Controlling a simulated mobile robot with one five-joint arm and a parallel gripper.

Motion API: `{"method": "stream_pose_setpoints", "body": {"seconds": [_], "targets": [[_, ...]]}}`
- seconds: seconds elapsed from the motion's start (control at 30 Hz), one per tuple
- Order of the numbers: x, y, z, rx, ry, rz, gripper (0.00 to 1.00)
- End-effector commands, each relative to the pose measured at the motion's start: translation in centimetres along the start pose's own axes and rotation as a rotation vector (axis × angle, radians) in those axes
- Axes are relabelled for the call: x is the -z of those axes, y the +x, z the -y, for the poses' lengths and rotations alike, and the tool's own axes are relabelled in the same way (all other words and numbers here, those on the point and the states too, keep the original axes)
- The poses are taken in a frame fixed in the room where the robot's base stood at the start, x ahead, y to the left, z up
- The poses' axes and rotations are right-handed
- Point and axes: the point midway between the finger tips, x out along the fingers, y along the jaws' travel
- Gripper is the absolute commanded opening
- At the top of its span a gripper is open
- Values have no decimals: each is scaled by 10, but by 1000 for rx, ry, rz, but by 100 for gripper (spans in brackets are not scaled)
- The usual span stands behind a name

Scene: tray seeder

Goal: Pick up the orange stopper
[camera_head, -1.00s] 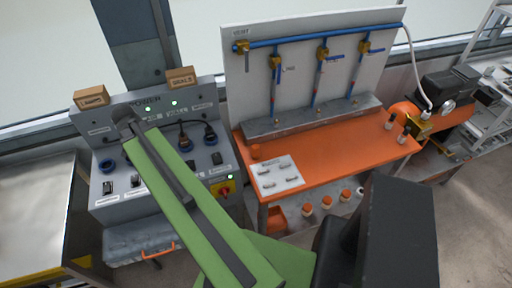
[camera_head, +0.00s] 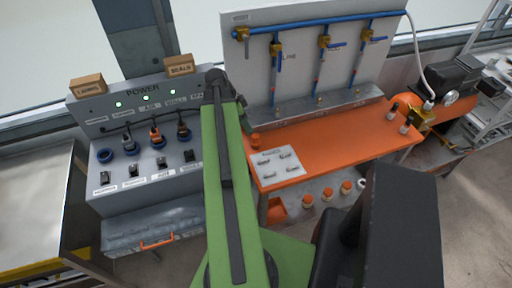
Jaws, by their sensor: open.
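A small orange cylinder, which looks like the orange stopper (camera_head: 255,141), stands on the left back part of the orange bench (camera_head: 345,140), just behind a white card. It is upright, with nothing touching it that I can see. My green arm rises just left of it, and its dark upper joint is to the upper left of the stopper. I cannot make out my gripper or its fingers in this view.
A white card with small parts (camera_head: 275,168) lies in front of the stopper. A panel with blue pipes and valves (camera_head: 320,50) stands behind. Orange-topped items (camera_head: 328,195) are on the shelf below. A grey power console (camera_head: 140,185) stands at left.

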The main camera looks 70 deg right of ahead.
Motion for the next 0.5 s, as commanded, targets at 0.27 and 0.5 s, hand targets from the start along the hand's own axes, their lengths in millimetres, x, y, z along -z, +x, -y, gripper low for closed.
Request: {"method": "stream_pose_setpoints", "body": {"seconds": [0.27,0.5], "targets": [[-2,61,0,0,0,0,56],[-1,66,0,0,-1,0,56]]}}
